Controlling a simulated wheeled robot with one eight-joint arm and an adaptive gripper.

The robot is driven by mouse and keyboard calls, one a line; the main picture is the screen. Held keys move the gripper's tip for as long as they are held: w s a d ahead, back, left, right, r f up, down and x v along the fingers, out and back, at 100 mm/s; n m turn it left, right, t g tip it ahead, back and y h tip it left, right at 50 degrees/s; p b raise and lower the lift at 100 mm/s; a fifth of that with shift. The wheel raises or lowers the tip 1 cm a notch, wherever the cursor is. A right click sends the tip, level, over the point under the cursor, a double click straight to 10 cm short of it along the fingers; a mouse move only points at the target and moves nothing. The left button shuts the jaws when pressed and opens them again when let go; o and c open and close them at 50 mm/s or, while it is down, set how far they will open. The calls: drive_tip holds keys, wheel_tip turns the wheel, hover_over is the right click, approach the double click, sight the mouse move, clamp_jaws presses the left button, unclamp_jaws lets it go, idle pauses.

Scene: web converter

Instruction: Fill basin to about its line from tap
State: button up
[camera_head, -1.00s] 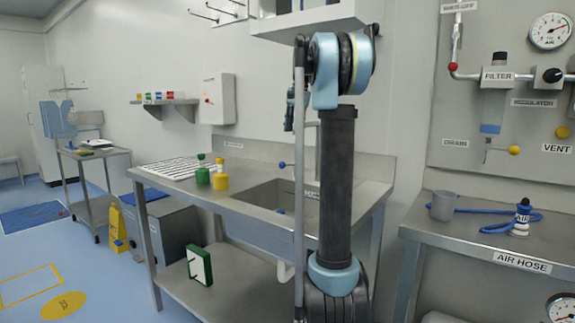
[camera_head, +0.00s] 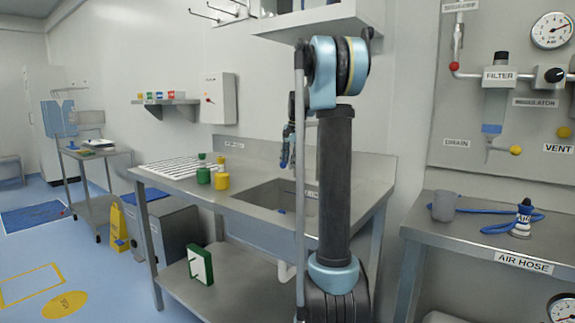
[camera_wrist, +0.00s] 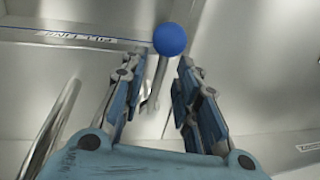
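The grey steel basin (camera_head: 258,197) is set into the sink counter, partly hidden by my arm. No water can be made out in it. In the wrist view a blue line labelled as a fill line (camera_wrist: 75,38) crosses the basin wall. A blue ball knob (camera_wrist: 170,39) on a thin metal lever shows just beyond my fingertips. My gripper (camera_wrist: 158,72) is open, with the lever visible between its fingers; contact cannot be told. A shiny metal tube (camera_wrist: 55,125), perhaps the spout, runs at the left. My gripper also shows above the basin in the head view (camera_head: 285,160).
Green (camera_head: 203,175) and yellow (camera_head: 221,180) containers stand left of the basin, beside a white slatted rack (camera_head: 175,166). An overhead shelf (camera_head: 315,22) hangs near my arm. At right, another bench (camera_head: 475,225) holds a grey cup (camera_head: 443,206) and blue air hose (camera_head: 485,211).

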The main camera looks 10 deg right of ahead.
drive_tip(key=shift+f, duration=0.2)
clamp_jaws()
drive_tip(key=shift+a, duration=0.1)
